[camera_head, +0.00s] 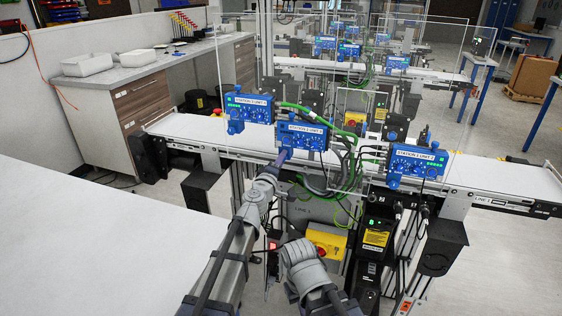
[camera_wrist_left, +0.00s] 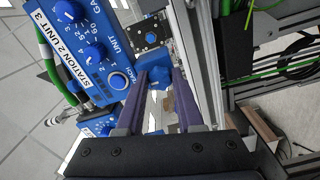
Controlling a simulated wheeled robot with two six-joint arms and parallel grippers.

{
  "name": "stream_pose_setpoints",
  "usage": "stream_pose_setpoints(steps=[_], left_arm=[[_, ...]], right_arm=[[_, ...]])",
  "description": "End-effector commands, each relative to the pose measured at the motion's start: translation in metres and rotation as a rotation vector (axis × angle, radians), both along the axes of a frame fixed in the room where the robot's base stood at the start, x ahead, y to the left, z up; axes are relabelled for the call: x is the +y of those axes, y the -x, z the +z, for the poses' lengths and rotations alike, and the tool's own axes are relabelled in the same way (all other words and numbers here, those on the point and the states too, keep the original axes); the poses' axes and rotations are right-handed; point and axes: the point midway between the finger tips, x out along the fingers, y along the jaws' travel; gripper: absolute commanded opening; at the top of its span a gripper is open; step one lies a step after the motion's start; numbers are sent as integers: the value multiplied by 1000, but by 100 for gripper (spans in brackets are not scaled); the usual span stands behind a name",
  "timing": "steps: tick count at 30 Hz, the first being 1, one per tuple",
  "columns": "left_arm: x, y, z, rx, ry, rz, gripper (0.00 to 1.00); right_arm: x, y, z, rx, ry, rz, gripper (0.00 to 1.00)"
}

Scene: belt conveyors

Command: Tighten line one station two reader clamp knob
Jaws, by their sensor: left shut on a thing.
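The blue station two reader (camera_head: 303,134) is mounted at the near edge of the belt, in the middle of the head view. Its face, labelled "STATION 2 UNIT 3" (camera_wrist_left: 85,50), fills the upper left of the left wrist view. The blue clamp knob (camera_wrist_left: 184,76) sits below the reader's bracket, at the tips of the purple fingers. My left gripper (camera_head: 281,157) reaches up to the reader from below and is shut on the knob; its fingers also show in the left wrist view (camera_wrist_left: 161,82). The fingers partly hide the knob. My right gripper is not visible.
Similar blue readers stand at left (camera_head: 248,107) and right (camera_head: 416,162). Green and grey cables (camera_head: 346,165) hang close to the right of the gripper. A yellow emergency-stop box (camera_head: 327,243) is below. A white table (camera_head: 80,245) lies at the lower left.

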Motion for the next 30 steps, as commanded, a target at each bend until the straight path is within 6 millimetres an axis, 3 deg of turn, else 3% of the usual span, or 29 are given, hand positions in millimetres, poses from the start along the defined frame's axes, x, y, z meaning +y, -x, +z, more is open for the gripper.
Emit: stream_pose_setpoints(steps=[15,16,24,30], left_arm=[[0,1,0,-6,-19,-2,0],[0,1,0,-6,-19,-2,37],[0,1,0,-5,-16,-1,66],[0,0,0,-5,-16,-1,66]], right_arm=[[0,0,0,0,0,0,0],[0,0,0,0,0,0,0],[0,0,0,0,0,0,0],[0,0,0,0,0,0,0]])
